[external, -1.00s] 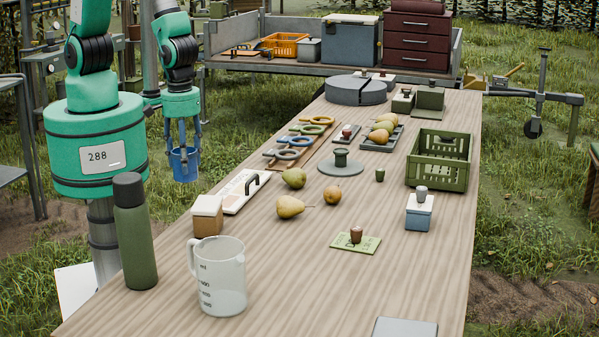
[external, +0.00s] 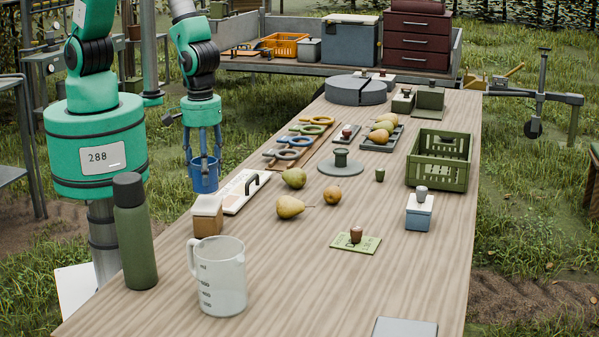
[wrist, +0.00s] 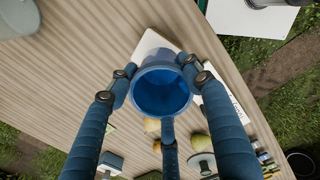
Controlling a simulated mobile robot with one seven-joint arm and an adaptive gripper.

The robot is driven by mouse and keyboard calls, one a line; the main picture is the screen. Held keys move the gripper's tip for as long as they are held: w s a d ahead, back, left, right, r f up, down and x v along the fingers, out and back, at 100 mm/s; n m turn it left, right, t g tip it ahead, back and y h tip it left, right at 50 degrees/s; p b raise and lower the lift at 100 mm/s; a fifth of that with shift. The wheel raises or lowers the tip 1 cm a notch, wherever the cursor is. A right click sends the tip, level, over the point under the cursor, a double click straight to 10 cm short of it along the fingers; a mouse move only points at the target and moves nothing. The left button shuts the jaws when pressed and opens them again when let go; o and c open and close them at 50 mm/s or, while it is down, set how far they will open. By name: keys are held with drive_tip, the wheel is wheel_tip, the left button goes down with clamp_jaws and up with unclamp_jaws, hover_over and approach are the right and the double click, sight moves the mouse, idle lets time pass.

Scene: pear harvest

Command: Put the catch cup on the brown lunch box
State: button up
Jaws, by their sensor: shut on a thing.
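My gripper (external: 204,158) is shut on the blue catch cup (external: 204,180), with its fingers around the rim. The cup hangs upright, open side up, in the air near the left table edge. In the wrist view the cup (wrist: 162,92) is between the fingers and looks empty. The brown lunch box (external: 207,223), a small brown box with a cream lid, stands at the left table edge. In the external view it is just below the cup. In the wrist view its pale lid (wrist: 152,43) is partly hidden behind the cup; I cannot tell the gap.
A white board with a black handle (external: 243,192) lies just right of the cup. A green bottle (external: 133,235) and a clear measuring jug (external: 222,280) stand nearer the camera. Pears (external: 290,207) lie to the right. The table's front middle is mostly clear.

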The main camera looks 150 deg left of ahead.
drive_tip(key=shift+f, duration=1.7)
drive_tip(key=shift+f+b, duration=0.15)
drive_tip(key=shift+b, duration=0.15)
drive_tip(key=o, duration=1)
drive_tip(key=shift+o, duration=0.2)
wheel_tip(320, 180, up, 12)
drive_tip(key=p, duration=0.1)
drive_tip(key=shift+r, duration=0.2)
